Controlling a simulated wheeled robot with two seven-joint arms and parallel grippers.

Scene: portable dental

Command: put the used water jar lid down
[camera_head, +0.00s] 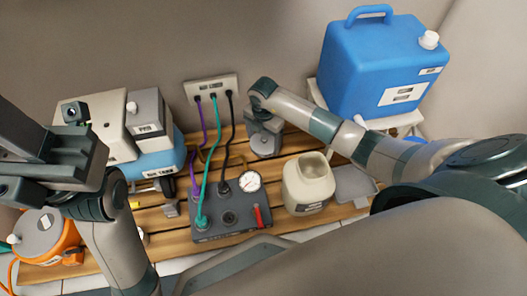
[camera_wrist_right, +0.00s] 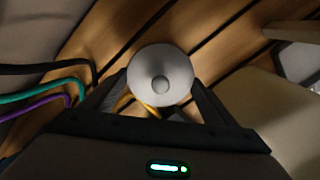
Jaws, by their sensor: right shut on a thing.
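My right gripper (camera_head: 266,148) is over the slatted wooden shelf, left of and behind the open cream jar (camera_head: 309,190). In the right wrist view the gripper (camera_wrist_right: 158,98) is shut on a round pale grey lid (camera_wrist_right: 178,68) with a small knob in its middle. The shelf boards show behind the lid; I cannot tell whether it touches them.
A grey box with a gauge (camera_head: 230,212) stands left of the jar, its cables running up to a wall panel (camera_head: 211,88). A grey tray (camera_head: 354,184) lies right of the jar. A blue canister (camera_head: 375,65) stands at the back right. An orange container (camera_head: 45,235) is at the left.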

